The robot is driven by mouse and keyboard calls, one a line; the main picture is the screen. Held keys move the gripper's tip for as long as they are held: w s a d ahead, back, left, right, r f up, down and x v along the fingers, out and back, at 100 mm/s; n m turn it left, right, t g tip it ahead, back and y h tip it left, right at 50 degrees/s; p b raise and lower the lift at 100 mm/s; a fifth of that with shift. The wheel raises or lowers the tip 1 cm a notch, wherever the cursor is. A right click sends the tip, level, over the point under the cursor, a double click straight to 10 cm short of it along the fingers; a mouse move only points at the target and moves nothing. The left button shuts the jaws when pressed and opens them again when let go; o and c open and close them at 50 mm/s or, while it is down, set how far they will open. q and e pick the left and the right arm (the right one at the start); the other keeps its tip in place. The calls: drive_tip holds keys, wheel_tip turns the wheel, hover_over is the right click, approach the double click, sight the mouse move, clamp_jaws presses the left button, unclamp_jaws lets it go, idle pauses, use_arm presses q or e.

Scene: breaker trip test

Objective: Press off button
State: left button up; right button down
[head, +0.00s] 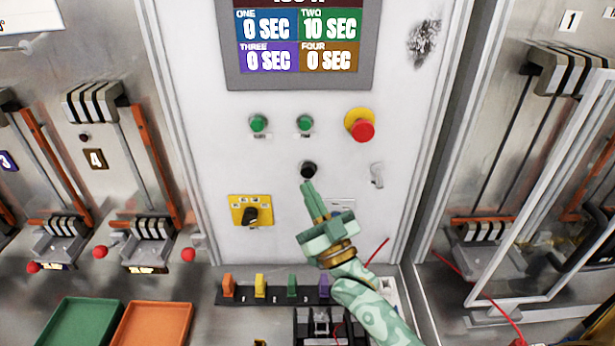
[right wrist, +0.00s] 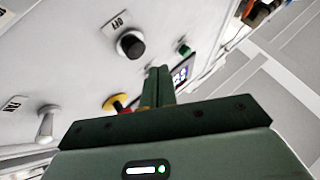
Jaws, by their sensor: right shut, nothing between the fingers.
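The off button is a round black knob on the white panel (head: 230,160), below the green buttons in the head view (head: 308,169). In the right wrist view the black button (right wrist: 130,44) stands out from the panel beside a label that seems to read OFF. My right gripper (head: 308,186) is shut and empty, its fingertips just below the button in the head view. In the right wrist view its fingers (right wrist: 158,72) are right of and below the button; a gap shows there, though contact in depth is hard to judge. My left gripper is not in view.
A red emergency button on a yellow base (head: 362,126), two green buttons (head: 258,123) and a toggle switch (head: 376,174) are close by. A yellow rotary switch (head: 250,212) is lower left. A screen (head: 300,45) is above. Coloured small levers (head: 260,286) stand below.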

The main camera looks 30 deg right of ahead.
sight(303, 169)
drive_tip(key=shift+w+d+r, duration=0.1)
drive_tip(key=shift+w+d, duration=0.3)
drive_tip(key=shift+w, duration=0.45)
drive_tip(key=shift+w+d, duration=0.1)
drive_tip(key=shift+w, duration=0.05)
idle(1.4)
drive_tip(key=shift+w+d, duration=0.1)
drive_tip(key=shift+w, duration=0.1)
drive_tip(key=shift+w+d+b, duration=0.2)
drive_tip(key=shift+w+b, duration=0.1)
drive_tip(key=shift+w, duration=0.15)
idle(0.8)
idle(0.3)
drive_tip(key=shift+s+a+p, duration=0.4)
drive_tip(key=shift+s+p, duration=0.05)
drive_tip(key=shift+s, duration=0.4)
